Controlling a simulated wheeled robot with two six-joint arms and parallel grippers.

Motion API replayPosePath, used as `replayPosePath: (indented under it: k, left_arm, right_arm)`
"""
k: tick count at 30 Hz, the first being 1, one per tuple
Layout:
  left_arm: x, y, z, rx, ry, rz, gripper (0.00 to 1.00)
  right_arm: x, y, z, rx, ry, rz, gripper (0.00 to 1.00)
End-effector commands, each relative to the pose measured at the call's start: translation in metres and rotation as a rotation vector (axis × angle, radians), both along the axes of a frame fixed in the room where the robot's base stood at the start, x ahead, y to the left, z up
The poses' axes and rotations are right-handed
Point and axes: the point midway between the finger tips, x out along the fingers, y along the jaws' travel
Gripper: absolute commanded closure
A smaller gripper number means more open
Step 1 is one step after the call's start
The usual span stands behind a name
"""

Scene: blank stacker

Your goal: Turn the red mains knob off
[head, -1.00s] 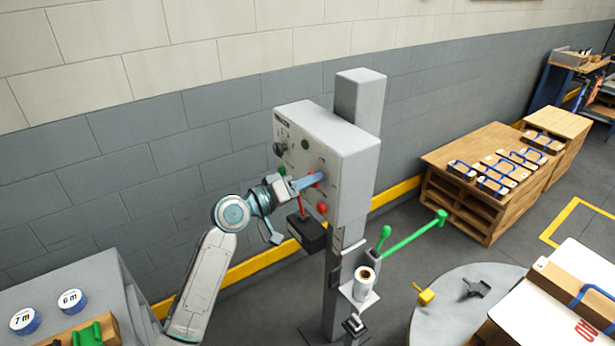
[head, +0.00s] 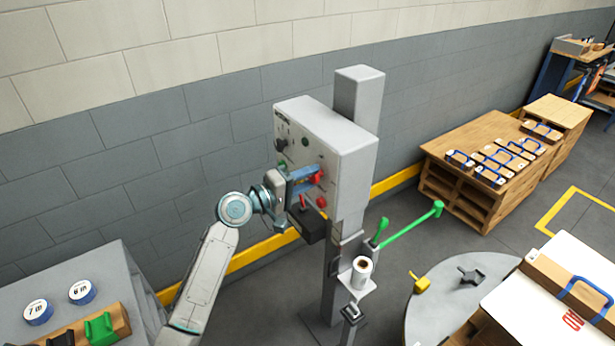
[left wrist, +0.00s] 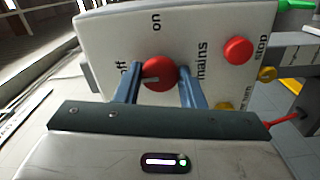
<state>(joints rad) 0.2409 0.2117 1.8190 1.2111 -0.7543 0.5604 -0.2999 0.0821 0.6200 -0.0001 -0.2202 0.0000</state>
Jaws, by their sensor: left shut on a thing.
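The red mains knob (left wrist: 160,72) is on the light grey panel (left wrist: 105,30), between the printed words "off" and "mains", with "on" above it in the left wrist view. Its pale mark lies on its left side, towards "off". My left gripper (left wrist: 160,82) has a blue finger on each side of the knob and is shut on it. In the head view my left gripper (head: 304,182) reaches the front of the control box (head: 345,150), and the knob (head: 316,177) shows partly behind its fingers. My right gripper is not in view.
The box stands on a grey post (head: 360,90) with a green lever (head: 410,236) below. A round table (head: 425,310) stands at right.

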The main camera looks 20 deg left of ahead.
Motion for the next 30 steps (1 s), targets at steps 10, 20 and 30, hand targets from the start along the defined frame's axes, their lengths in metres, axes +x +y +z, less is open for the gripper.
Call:
replayPosePath:
  k: [10, 20, 30]
  left_arm:
    - [0.000, 0.000, 0.000, -0.005, 0.004, 0.000, 0.87]
    - [0.000, 0.000, 0.000, -0.004, 0.003, 0.000, 0.43]
    - [-0.017, 0.015, -0.005, 0.002, 0.002, 0.003, 0.43]
  right_arm:
    - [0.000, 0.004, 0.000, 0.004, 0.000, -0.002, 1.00]
    - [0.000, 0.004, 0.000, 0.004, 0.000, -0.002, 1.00]
    - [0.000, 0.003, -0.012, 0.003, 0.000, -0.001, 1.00]
